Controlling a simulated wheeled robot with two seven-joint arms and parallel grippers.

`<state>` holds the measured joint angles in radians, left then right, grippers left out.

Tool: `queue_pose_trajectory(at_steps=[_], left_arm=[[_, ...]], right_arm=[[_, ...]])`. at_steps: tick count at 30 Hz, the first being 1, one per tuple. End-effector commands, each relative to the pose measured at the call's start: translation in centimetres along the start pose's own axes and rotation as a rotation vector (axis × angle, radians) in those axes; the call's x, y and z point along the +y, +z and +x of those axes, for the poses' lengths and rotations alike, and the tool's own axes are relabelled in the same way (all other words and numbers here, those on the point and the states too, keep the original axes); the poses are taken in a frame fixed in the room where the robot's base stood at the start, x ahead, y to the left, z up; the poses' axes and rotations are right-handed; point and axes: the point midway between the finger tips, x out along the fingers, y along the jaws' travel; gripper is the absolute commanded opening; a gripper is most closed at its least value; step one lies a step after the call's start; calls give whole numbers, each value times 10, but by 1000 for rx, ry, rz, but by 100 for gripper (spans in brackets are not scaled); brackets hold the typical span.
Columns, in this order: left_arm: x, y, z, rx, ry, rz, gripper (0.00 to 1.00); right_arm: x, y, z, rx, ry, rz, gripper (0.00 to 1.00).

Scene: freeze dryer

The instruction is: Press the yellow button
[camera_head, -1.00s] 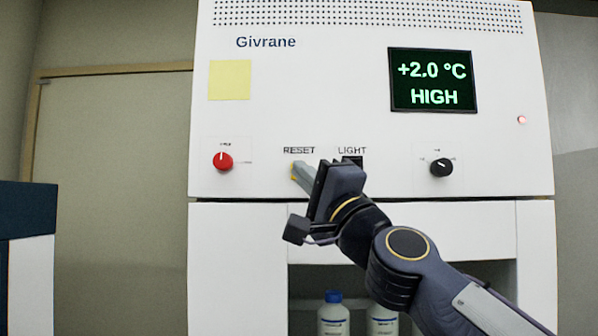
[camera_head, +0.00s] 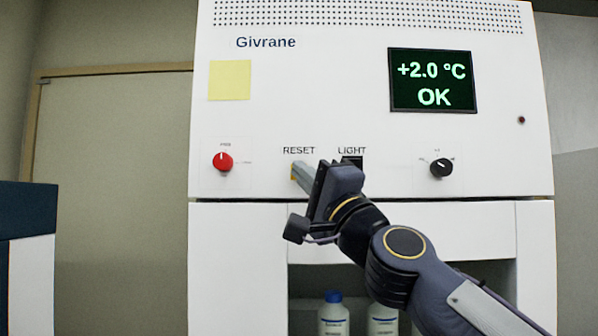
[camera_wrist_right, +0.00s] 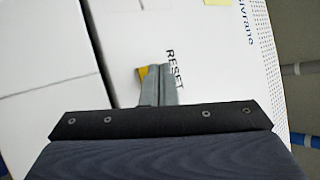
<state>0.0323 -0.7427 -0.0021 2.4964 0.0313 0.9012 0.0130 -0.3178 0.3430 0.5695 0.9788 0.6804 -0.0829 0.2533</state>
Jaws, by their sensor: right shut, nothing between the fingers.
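The yellow button (camera_head: 293,172) sits under the RESET label on the white Givrane front panel. Only its left edge shows in the head view; my right gripper's fingertips (camera_head: 297,171) cover the rest. In the right wrist view a yellow sliver of the button (camera_wrist_right: 143,72) shows beside the closed fingers (camera_wrist_right: 160,70). The right gripper is shut and empty, its tips at the button and seemingly touching it; how far the button is pushed in is hidden. The display (camera_head: 433,81) reads +2.0 °C and OK. My left gripper is not in view.
A red knob (camera_head: 222,162) is left of the button. A black LIGHT switch (camera_head: 353,161) is to the right, partly behind my gripper, with a black knob (camera_head: 441,167) further right. The small indicator lamp (camera_head: 521,120) is dark. Bottles (camera_head: 333,316) stand in the opening below.

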Motion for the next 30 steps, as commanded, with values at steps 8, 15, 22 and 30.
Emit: queue_pose_trajectory(at_steps=[8,15,22,30], left_arm=[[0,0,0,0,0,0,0],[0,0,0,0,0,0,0],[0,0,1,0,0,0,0],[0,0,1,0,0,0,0]], right_arm=[[1,-1,1,1,1,-1,0],[-2,2,-3,1,0,-2,0],[-7,7,-11,1,0,-2,0],[-7,7,-11,1,0,-1,0]])
